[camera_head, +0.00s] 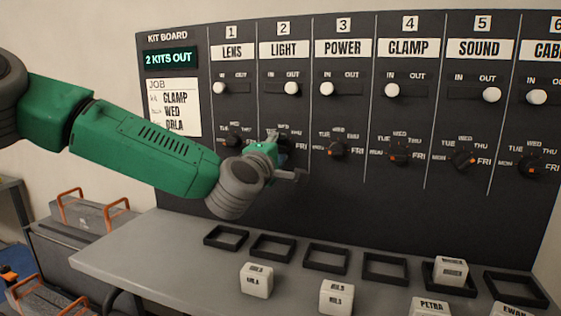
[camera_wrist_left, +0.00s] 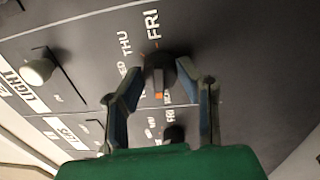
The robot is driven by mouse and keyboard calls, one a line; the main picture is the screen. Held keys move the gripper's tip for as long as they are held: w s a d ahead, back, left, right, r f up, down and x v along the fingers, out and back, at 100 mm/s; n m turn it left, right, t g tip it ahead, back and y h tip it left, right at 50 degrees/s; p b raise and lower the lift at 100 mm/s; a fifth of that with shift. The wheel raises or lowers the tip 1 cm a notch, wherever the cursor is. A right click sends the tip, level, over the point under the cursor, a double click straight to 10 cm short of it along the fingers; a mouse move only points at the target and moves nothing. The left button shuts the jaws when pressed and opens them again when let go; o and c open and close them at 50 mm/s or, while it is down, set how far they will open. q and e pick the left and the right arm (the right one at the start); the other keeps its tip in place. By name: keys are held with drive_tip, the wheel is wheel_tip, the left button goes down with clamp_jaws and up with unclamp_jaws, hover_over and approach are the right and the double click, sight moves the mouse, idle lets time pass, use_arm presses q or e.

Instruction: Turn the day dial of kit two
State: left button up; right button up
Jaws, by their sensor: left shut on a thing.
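The dark kit board (camera_head: 250,200) stands upright with numbered columns. Kit two, LIGHT, has its white slider knob (camera_head: 291,88) at OUT. Its black day dial (camera_head: 284,136) is mostly hidden behind my left gripper (camera_head: 284,160) in the head view. In the left wrist view the day dial (camera_wrist_left: 160,72) sits between the two fingertips, with THU and FRI lettering beside it. An orange mark shows on the dial's near side; the day it points to is unclear. My left gripper (camera_wrist_left: 160,88) is shut on this dial. My right gripper is not in view.
Neighbouring dials of LENS (camera_head: 234,139) and POWER (camera_head: 337,150) sit close on both sides. A grey shelf (camera_head: 150,255) below holds black square frames and several white name blocks (camera_head: 257,280). The job card (camera_head: 173,107) reads CLAMP, WED, ORLA.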

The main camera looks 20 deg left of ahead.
use_arm(q)
drive_tip(key=shift+f+n+b, duration=0.35)
drive_tip(key=shift+n+b, duration=0.35)
drive_tip(key=shift+n, duration=0.2)
drive_tip(key=o, duration=1.1)
drive_tip(key=shift+o, duration=0.2)
drive_tip(key=shift+a+r, duration=0.1)
drive_tip(key=shift+a, duration=0.05)
drive_tip(key=s, duration=1.1)
drive_tip(key=shift+s+a+f, duration=0.3)
drive_tip(key=shift+s+f, duration=0.1)
drive_tip(key=shift+f, duration=0.05)
